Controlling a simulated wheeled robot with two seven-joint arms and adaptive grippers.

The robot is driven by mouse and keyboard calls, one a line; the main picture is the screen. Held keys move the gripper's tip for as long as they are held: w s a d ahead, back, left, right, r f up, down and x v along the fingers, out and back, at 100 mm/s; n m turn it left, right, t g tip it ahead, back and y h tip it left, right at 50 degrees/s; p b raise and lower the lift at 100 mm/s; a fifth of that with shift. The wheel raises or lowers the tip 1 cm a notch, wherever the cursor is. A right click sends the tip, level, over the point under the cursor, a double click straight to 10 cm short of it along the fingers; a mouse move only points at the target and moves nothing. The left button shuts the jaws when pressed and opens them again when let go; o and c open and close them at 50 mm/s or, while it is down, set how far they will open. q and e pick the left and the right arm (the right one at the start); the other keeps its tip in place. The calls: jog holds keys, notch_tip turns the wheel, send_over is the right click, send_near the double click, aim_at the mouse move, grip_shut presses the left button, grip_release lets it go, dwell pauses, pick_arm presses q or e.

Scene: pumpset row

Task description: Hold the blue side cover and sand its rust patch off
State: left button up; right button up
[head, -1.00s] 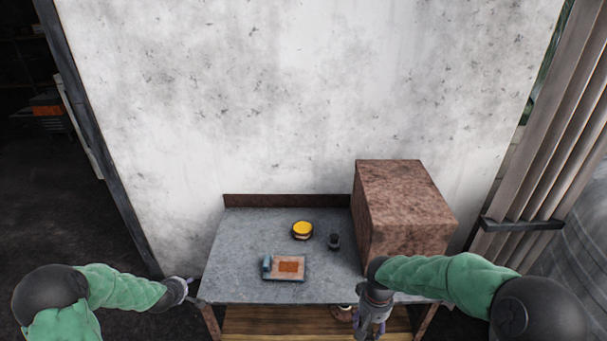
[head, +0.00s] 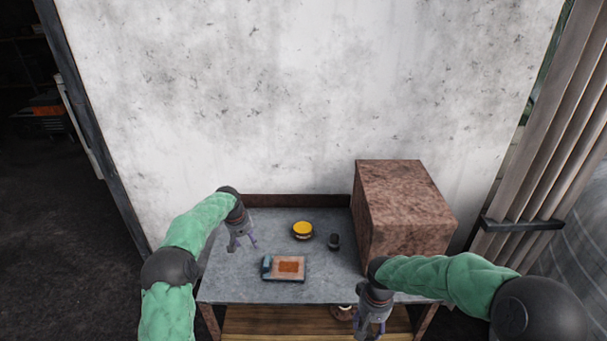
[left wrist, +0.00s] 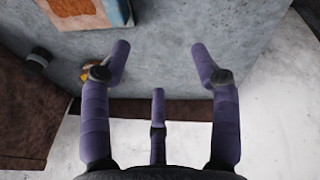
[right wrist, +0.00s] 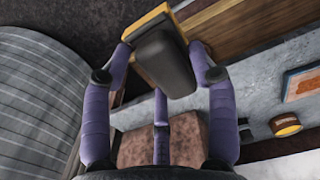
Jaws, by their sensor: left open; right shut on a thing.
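The side cover (head: 298,261) lies flat on the grey bench, with a blue edge at its left, a tan face and an orange-brown rust patch (head: 288,267). It also shows at the top of the left wrist view (left wrist: 112,22) and partly at the right of the right wrist view (right wrist: 298,97). My left gripper (head: 243,248) is open and empty over the bench, left of the cover and apart from it. My right gripper (head: 370,331) is in front of the bench, shut on a dark block with a yellow face (right wrist: 168,62).
A yellow-topped round tin (head: 302,230) and a small dark object (head: 334,242) stand behind the cover. A large rusty box (head: 402,210) fills the right of the bench (head: 225,290). A wall stands behind. The bench's left part is clear.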

aim_at(269, 261)
pick_arm(q)
jog(key=d+m+g, duration=0.1)
jog(key=d, duration=0.1)
jog(key=s+d+f+m+y, duration=0.1)
jog(key=d+m, duration=0.1)
jog(key=s+d+m+g, duration=0.1)
jog(key=d, duration=0.2)
jog(key=shift+s+f+g, duration=0.1)
jog(key=shift+f+g, duration=0.2)
jog(key=shift+f, duration=0.1)
jog(key=shift+s+f+m, duration=0.1)
jog(key=shift+f+m, duration=0.2)
jog(key=shift+f, duration=3.65)
grip_shut()
grip_release()
